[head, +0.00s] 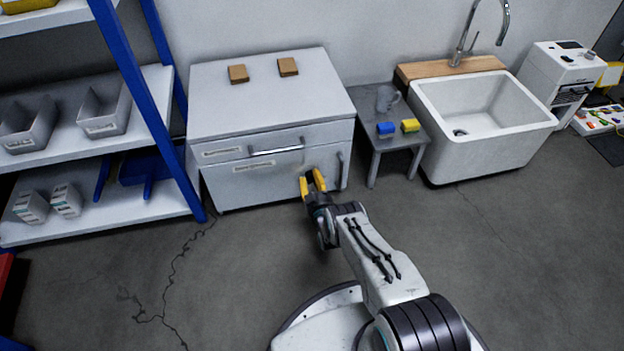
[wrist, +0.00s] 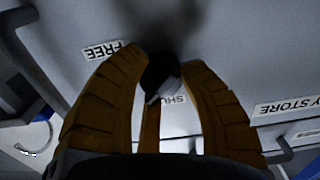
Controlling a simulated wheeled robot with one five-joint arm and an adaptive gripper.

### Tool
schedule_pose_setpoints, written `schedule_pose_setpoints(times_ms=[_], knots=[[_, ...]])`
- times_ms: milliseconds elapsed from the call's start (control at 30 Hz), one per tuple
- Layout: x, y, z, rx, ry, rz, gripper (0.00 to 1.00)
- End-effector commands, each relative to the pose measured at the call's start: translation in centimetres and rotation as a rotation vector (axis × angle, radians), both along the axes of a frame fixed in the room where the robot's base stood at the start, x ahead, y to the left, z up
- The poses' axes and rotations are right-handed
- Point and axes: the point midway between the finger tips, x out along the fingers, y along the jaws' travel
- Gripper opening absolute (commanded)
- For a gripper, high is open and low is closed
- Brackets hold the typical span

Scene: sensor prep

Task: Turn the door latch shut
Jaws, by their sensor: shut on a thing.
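The door latch (wrist: 161,72) is a dark knob with a lighter grey end, on the cabinet door (head: 262,184). In the wrist view it lies between the yellow-brown fingers of my gripper (wrist: 160,62), which is shut on it. A "FREE" label (wrist: 103,50) is to the left, and a partly hidden label reading "SHU" (wrist: 176,99) is just below the latch. The fingers hide much of the latch, so its exact angle is hard to tell. In the head view my gripper (head: 313,181) is against the door's right part and the latch is hidden.
A vertical door handle (head: 341,169) stands just right of my gripper. A drawer with a bar handle (head: 276,151) is above the door. A small grey table (head: 391,141) stands right of the cabinet, shelving (head: 98,170) left. The floor in front is clear.

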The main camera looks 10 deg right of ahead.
Motion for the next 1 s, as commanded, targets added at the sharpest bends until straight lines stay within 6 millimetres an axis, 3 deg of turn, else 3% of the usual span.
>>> schedule_pose_setpoints(times_ms=[700,1000], knots=[[-0.07,-0.05,-0.31,-0.601,0.011,0.000,0.05],[-0.07,-0.10,-0.28,-0.773,0.012,-0.001,0.05]])
